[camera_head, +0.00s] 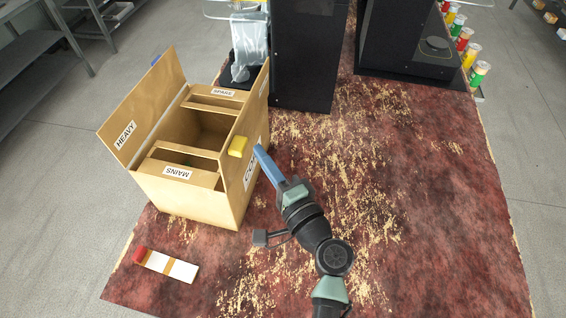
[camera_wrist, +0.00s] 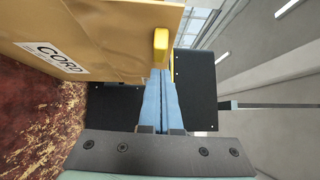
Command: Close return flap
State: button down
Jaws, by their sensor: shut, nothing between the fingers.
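An open cardboard box (camera_head: 213,196) stands on the worn red surface. Its left flap (camera_head: 136,100), marked HEAVY, stands up and leans outward. The right flap (camera_head: 260,105) stands upright, and a yellow block (camera_head: 238,147) is at its near edge. The inward panels marked SPARE (camera_head: 221,94) and MAINS (camera_head: 180,171) lie near level, with an opening between them. No label reading "return" shows. My gripper (camera_head: 258,150) is shut and empty, its blue fingers just right of the yellow block. In the wrist view the fingertips (camera_wrist: 160,76) are close to the yellow block (camera_wrist: 161,48); contact is unclear.
The CORD label (camera_wrist: 56,60) is on the box side left of my fingers. A white strip with a red end (camera_head: 167,265) lies near front left. A black machine (camera_head: 303,60) stands behind the box. Coloured cans (camera_head: 465,45) line the far right. The surface right of my arm is clear.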

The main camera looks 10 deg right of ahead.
jog(key=shift+w+a, duration=0.25)
jog(key=shift+a, duration=0.4)
jog(key=shift+r+p, duration=0.2)
jog(key=shift+p, duration=0.1)
